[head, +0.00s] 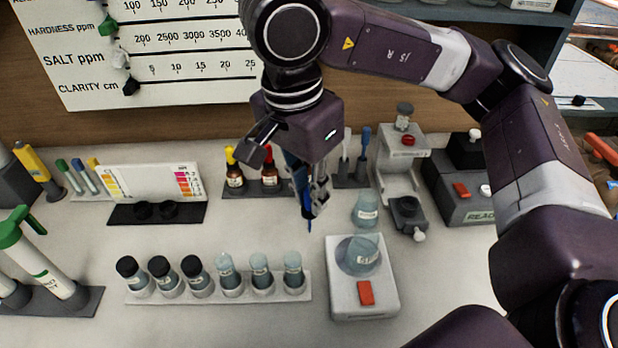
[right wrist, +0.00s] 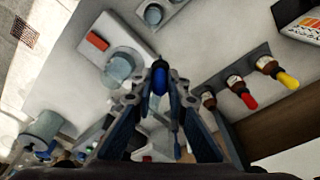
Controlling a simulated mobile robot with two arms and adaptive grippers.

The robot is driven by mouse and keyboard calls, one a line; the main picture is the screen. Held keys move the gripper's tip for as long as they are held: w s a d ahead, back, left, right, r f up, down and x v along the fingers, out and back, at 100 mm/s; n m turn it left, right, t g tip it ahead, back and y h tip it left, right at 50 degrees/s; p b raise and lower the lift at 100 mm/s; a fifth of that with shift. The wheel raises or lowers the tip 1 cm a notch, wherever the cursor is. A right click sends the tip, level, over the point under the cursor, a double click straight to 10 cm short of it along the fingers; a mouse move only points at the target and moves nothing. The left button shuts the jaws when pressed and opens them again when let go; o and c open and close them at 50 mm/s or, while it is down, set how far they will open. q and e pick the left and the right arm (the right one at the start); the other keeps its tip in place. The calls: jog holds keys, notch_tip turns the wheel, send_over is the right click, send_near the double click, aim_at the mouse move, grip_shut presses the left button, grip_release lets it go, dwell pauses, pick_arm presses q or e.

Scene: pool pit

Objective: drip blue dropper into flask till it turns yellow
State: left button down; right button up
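My right gripper (head: 314,200) hangs over the middle of the bench, pointing down. In the right wrist view its fingertips (right wrist: 160,82) are closed around the blue dropper (right wrist: 159,76). The dropper's blue tip (head: 309,226) points down in the head view. A clear flask (head: 358,256) with pale bluish contents stands on a white device with a red button (head: 366,293), to the right of and nearer than the dropper tip. The flask also shows in the right wrist view (right wrist: 122,64). The tip is apart from the flask. My left gripper is out of view.
A second clear vessel (head: 366,208) stands just behind the white device. Yellow-capped (head: 235,172) and red-capped (head: 269,172) bottles stand in a dark rack behind. A grey instrument (head: 402,160) stands back right.

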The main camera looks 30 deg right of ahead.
jog(key=shift+r, duration=0.1)
dwell(0.3)
jog(key=shift+s+r+p, duration=0.1)
jog(key=shift+r+p, duration=0.5)
